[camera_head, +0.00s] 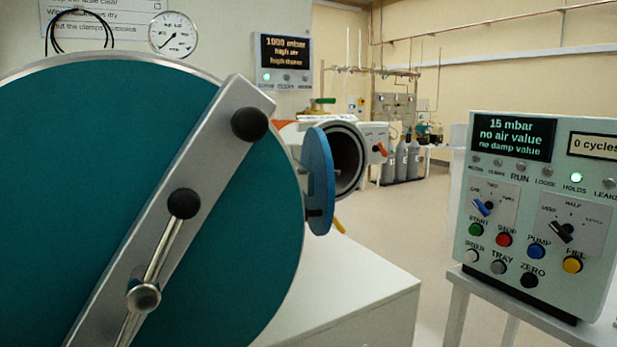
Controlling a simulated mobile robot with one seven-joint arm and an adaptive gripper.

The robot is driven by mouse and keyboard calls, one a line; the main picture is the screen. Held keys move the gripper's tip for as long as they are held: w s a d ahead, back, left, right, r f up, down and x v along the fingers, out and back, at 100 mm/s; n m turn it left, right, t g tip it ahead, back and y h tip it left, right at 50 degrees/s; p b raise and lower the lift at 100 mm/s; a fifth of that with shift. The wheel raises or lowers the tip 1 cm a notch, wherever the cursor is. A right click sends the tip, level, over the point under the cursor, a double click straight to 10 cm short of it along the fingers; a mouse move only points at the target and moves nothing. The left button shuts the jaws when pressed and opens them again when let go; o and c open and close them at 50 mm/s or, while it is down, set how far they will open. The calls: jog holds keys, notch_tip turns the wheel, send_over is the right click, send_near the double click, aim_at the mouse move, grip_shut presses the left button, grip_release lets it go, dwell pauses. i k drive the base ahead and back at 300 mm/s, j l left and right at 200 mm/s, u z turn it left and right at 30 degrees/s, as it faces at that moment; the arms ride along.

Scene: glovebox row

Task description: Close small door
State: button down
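The small door is a blue round disc (320,180), seen nearly edge-on in the middle of the head view. It stands open, swung out to the left of the mouth of a small round metal port (345,160). The port's dark inside shows to the right of the door. A much larger teal round door (70,200) fills the left foreground and hides what lies behind it. A metal bar (165,225) with black knobs and a handle crosses its face. My gripper is not in view.
A control box (545,215) with screens and buttons stands on a white stand at the right. A white cabinet top (350,300) lies below the small door. Grey bottles (400,162) stand further back. Bare floor (425,225) shows between cabinet and control box.

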aim_at(317, 183)
jog(key=k+l+u, duration=0.2)
jog(key=l, duration=0.35)
jog(key=k+l+u, duration=0.2)
jog(key=k+l, duration=0.25)
jog(key=i+j, duration=0.25)
jog(key=i, duration=0.15)
